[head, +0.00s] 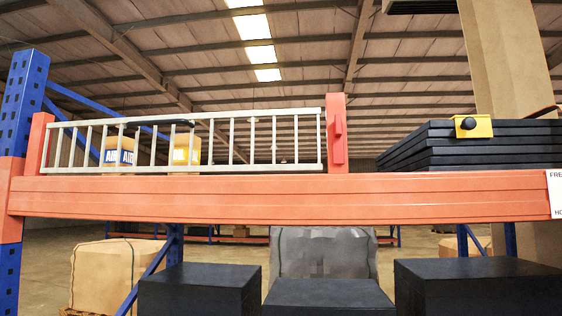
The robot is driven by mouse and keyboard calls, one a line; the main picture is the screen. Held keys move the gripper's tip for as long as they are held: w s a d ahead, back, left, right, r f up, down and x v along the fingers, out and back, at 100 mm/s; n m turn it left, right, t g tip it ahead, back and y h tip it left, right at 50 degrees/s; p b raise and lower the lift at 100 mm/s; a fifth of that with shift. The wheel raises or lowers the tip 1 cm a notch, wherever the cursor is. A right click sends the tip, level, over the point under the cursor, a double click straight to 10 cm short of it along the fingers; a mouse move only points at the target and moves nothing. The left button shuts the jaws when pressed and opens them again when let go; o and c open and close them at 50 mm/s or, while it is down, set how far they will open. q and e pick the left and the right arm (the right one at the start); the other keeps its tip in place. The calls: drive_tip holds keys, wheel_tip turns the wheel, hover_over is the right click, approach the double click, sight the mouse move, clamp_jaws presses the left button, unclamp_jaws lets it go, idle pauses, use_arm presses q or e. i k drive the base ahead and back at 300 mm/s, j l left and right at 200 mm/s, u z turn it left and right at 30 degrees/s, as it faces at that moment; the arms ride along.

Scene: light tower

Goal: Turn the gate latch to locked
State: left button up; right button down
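A cream barred gate (255,169) stands shut-looking across the orange shelf beam, between an orange left post (38,145) and an orange right post (336,155). A small red-orange fitting (339,122) sits on the right post beside the gate's end; it may be the latch, but its setting cannot be read. A dark bar (155,123) shows along the gate's upper left part. A yellow plate with a black knob (467,124) sits at the front of stacked black slabs at right; I cannot tell whether it belongs to the latch. Neither gripper is in view.
The wide orange beam (270,198) crosses the whole view. Black slabs (515,147) are stacked above it at right, and black boxes (330,297) stand below. A blue upright (22,110) is at left. Cartons (118,152) show behind the gate.

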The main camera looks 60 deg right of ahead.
sight(336, 126)
drive_tip(key=z, duration=2.25)
drive_tip(key=k+l, duration=0.05)
